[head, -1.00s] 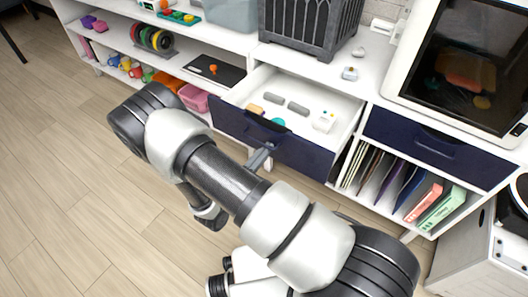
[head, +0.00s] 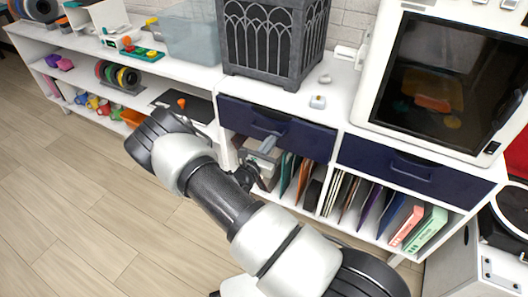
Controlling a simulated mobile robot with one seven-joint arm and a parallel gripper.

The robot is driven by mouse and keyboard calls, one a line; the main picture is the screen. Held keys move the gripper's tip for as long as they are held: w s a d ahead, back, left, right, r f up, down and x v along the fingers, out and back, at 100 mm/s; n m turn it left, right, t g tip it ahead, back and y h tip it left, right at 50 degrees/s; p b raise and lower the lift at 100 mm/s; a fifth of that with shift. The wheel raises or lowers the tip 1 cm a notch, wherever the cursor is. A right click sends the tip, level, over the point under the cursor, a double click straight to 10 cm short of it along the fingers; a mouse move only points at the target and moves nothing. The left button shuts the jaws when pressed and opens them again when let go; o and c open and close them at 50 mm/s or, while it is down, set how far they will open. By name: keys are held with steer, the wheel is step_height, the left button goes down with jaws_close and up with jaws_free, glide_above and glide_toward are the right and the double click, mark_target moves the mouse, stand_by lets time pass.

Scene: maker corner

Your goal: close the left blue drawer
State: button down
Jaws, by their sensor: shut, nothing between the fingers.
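The left blue drawer (head: 300,139) is dark navy with a recessed handle. Its front looks flush with the cabinet, and none of its inside shows. My arm hides part of the shelf below and to the left of the drawer.
The right blue drawer (head: 405,170) is shut. Folders (head: 370,205) stand in the open shelf below. A grey lattice box (head: 272,45) and a large white machine (head: 440,80) stand on top. The wood floor (head: 70,215) at the left is clear.

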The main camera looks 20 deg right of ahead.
steer(key=x, duration=0.3)
steer(key=shift+w+d+r, duration=0.1)
steer(key=shift+w+r, duration=0.05)
stand_by(0.3)
